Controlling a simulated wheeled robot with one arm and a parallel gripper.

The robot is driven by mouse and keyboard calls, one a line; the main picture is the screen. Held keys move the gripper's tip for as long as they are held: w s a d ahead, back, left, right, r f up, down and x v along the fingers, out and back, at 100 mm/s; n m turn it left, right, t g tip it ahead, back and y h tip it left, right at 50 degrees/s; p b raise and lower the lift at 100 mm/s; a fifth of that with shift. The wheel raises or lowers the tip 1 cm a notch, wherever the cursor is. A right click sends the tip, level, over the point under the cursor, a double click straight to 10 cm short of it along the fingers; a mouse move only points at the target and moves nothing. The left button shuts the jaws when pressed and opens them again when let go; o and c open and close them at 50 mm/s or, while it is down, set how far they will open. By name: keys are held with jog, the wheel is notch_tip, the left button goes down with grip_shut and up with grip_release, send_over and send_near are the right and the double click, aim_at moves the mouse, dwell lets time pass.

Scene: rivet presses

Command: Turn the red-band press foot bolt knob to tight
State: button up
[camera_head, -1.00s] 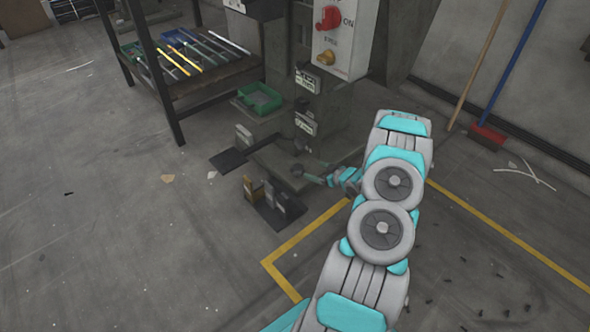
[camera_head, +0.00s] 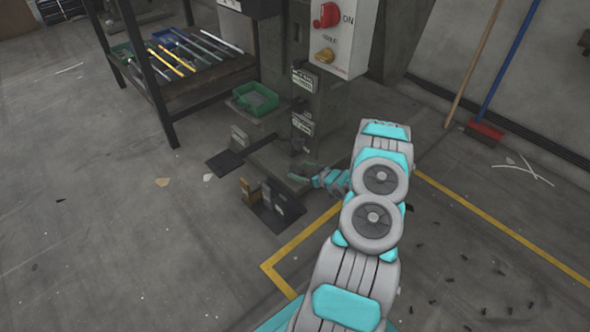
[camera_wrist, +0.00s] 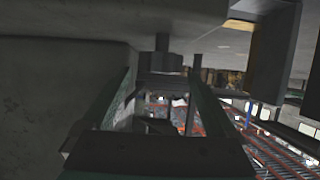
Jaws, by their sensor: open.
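A dark press column (camera_head: 318,105) stands at the picture's centre, with small label plates on its front. In the head view my gripper (camera_head: 299,178) is low at the column's foot, at the end of my arm. In the wrist view a dark bolt-like knob (camera_wrist: 160,62) hangs on a short stem under a grey surface. My gripper (camera_wrist: 162,85) is open, with one finger to each side of the knob's line. I cannot tell whether the fingers touch it. No red band is clear in either view, and the knob is not distinct in the head view.
A control box (camera_head: 338,35) with red and yellow knobs is above. A green tray (camera_head: 255,99) lies behind the foot. A rod-laden bench (camera_head: 210,82) stands left, small blocks (camera_head: 270,196) in front. A red broom (camera_head: 486,130) leans right. Floor at left is mostly clear.

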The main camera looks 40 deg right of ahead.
aim_at(295, 169)
jog(key=shift+x, duration=1.85)
jog(key=c, duration=1.4)
jog(key=shift+o, duration=0.2)
jog(key=m+h, duration=0.2)
jog(key=h, duration=0.1)
jog(key=shift+a+m, duration=0.25)
jog(key=shift+m, duration=0.15)
jog(key=m+h, duration=0.2)
jog(key=h, duration=0.1)
jog(key=shift+m+g, duration=0.3)
jog(key=shift+g, duration=0.1)
jog(key=shift+d+m+g+h, duration=0.2)
jog(key=shift+m+g+h, duration=0.9)
jog(key=shift+m+h, duration=1)
